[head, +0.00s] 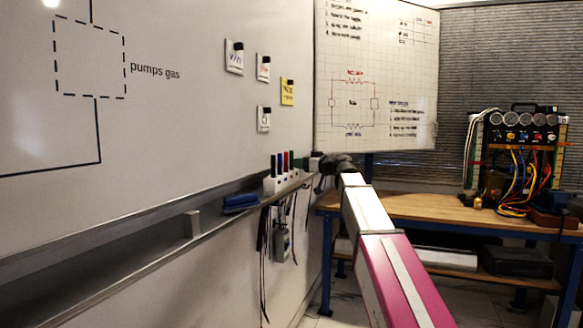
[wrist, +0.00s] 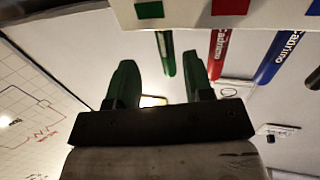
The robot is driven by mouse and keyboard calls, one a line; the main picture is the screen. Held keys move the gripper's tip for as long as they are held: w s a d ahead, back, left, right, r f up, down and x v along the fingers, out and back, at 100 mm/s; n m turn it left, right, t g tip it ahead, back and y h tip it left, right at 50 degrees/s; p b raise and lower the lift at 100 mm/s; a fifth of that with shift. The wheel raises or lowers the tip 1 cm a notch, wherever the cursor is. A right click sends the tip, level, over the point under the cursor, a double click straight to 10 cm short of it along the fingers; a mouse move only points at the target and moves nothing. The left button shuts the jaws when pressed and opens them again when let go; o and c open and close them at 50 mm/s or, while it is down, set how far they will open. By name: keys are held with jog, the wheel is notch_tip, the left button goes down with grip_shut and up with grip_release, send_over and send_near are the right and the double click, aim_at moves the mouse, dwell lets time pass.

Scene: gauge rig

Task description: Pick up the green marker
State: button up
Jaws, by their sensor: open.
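The green marker (wrist: 166,55) hangs from the white marker holder (wrist: 240,14) in the wrist view, under its green square. My gripper (wrist: 160,65) is open, with its two green fingers apart. The lower end of the marker appears between the fingertips in the picture; the depth between them is hard to judge, and no contact shows. In the head view the green marker (head: 291,160) stands at the right end of the holder (head: 282,183). My gripper (head: 309,163) is just right of the holder there, small and dark.
A red marker (wrist: 218,54) and a blue marker (wrist: 279,54) sit beside the green one. The holder is on the whiteboard tray (head: 120,261), near a blue eraser (head: 240,201). Cables and a grey box (head: 282,243) hang below. A workbench (head: 420,207) stands right.

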aim_at(291, 167)
jog(key=x, duration=0.5)
jog(key=shift+s+a+f, duration=0.15)
jog(key=shift+s+f, duration=0.15)
grip_shut()
